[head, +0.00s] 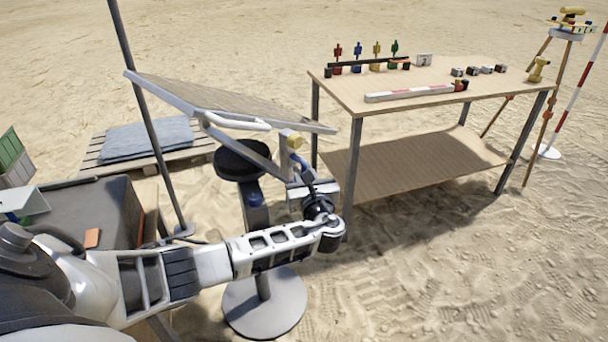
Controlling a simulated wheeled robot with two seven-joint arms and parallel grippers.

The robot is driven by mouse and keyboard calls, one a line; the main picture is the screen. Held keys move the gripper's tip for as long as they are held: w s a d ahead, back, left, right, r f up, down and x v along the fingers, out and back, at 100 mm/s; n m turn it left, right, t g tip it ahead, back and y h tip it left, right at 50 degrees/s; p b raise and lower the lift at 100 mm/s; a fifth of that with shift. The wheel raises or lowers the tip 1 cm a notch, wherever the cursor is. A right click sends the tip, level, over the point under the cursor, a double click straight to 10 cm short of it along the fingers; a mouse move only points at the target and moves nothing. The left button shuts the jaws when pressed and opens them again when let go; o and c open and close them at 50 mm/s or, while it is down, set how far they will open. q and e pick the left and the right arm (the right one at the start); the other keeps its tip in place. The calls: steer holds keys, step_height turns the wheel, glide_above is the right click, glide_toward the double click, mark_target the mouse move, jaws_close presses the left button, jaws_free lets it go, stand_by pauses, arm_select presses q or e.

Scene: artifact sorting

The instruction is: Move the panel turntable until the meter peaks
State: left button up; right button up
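The tilted panel (205,95) shows left of centre, seen nearly edge-on, with a pale frame and a white bar handle (237,122) on its near side. Under it is a dark round turntable (240,163) on a post with a grey round foot (264,303). My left gripper (293,172) is just right of the turntable, under the panel's right end, close to a small yellow piece (291,138). The wrist and panel frame overlap there, so I cannot tell whether its fingers are open or touch anything. No meter reading is legible. My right gripper is out of view.
A wooden table (400,88) at right holds colored figures, small blocks and a red-white scale bar (409,93). A dark pole (150,110) stands left of the turntable. A pallet with grey cloth (148,136) lies behind. Open sand is at lower right.

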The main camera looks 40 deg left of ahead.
arm_select(q)
steer(key=v, duration=1.6)
